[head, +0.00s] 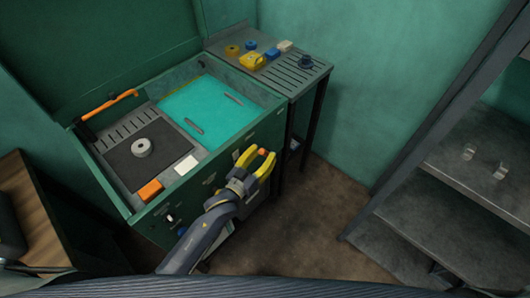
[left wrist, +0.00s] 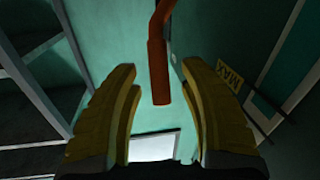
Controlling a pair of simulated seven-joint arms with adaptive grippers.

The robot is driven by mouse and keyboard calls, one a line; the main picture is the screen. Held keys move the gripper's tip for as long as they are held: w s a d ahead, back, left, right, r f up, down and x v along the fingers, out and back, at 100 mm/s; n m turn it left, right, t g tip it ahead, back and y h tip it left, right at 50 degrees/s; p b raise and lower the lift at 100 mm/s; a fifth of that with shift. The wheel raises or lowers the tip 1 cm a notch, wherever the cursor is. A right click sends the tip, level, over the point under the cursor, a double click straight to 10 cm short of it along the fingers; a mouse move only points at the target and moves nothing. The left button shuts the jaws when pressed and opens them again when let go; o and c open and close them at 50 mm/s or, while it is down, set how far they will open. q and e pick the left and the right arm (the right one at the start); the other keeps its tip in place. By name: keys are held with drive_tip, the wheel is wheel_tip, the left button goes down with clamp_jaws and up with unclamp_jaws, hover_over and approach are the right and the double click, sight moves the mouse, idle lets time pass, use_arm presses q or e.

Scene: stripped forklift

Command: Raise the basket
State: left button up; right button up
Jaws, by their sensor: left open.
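A green washer cabinet (head: 225,155) stands with its lid up. Its right side holds a turquoise bath (head: 208,105) with slot-like handles; I cannot make out a separate basket in it. My left gripper (head: 257,160), with yellow fingers, is open at the cabinet's front right. An orange-red tip (head: 262,151) shows between its fingers. In the left wrist view, a red-orange bar (left wrist: 158,70), bent at its upper end, lies between the open fingers (left wrist: 160,88). I see no finger closed on it. My right gripper is not in view.
A dark mat (head: 125,162) with a grey ring-shaped part (head: 141,147) lies left of the bath. A slatted side table (head: 295,75) with small parts adjoins the back right. Grey shelves (head: 470,165) stand at right, with free floor (head: 315,215) between.

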use_arm(q)
drive_tip(key=shift+w+d, duration=0.35)
drive_tip(key=shift+w, duration=0.2)
clamp_jaws()
